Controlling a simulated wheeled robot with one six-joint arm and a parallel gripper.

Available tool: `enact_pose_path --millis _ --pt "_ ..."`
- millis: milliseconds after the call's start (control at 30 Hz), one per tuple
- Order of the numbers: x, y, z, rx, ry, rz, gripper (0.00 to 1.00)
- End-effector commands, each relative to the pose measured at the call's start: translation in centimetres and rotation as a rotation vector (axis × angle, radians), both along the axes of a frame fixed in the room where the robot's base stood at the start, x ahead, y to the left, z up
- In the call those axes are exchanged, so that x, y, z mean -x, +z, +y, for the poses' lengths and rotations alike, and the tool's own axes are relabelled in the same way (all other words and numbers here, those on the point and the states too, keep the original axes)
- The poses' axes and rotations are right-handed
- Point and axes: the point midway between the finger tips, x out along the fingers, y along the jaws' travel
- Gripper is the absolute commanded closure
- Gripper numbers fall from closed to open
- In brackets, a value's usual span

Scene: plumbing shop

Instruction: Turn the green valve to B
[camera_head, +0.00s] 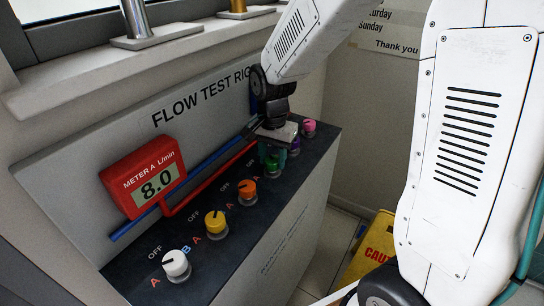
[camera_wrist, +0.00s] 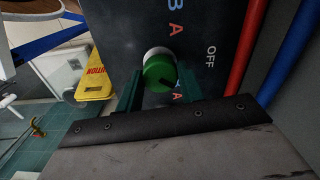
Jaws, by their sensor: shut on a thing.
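The green valve (camera_wrist: 157,70) is a round green knob on a pale base, seen between my fingers in the wrist view. A short dark mark on it points to the lower right, toward letters partly hidden by a finger; it does not point straight at OFF (camera_wrist: 211,57). In the head view the green valve (camera_head: 271,165) shows only partly below my gripper (camera_head: 271,150). My gripper (camera_wrist: 161,82) is shut on the knob, one green finger on each side.
White (camera_head: 176,264), yellow (camera_head: 215,222) and orange (camera_head: 247,190) valves stand to the left along the dark panel. Purple (camera_head: 293,145) and pink (camera_head: 309,127) ones stand beyond. A red meter (camera_head: 143,182) reads 8.0. A yellow caution sign (camera_head: 370,246) stands on the floor.

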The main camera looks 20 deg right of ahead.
Motion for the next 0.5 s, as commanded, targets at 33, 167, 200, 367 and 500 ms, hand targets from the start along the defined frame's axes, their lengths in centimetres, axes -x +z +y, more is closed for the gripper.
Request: enact_pose_path --millis 33,167,200,367,500 --pt "-0.09 0.09 0.00 0.000 -0.041 -0.003 0.85" --pt "-0.09 0.09 0.00 0.000 -0.147 -0.004 0.85" --pt "-0.09 0.09 0.00 0.000 -0.176 -0.004 0.85" --pt "-0.11 0.10 0.00 0.000 -0.278 -0.004 0.85" --pt "-0.11 0.10 0.00 0.000 -0.340 -0.004 0.85"
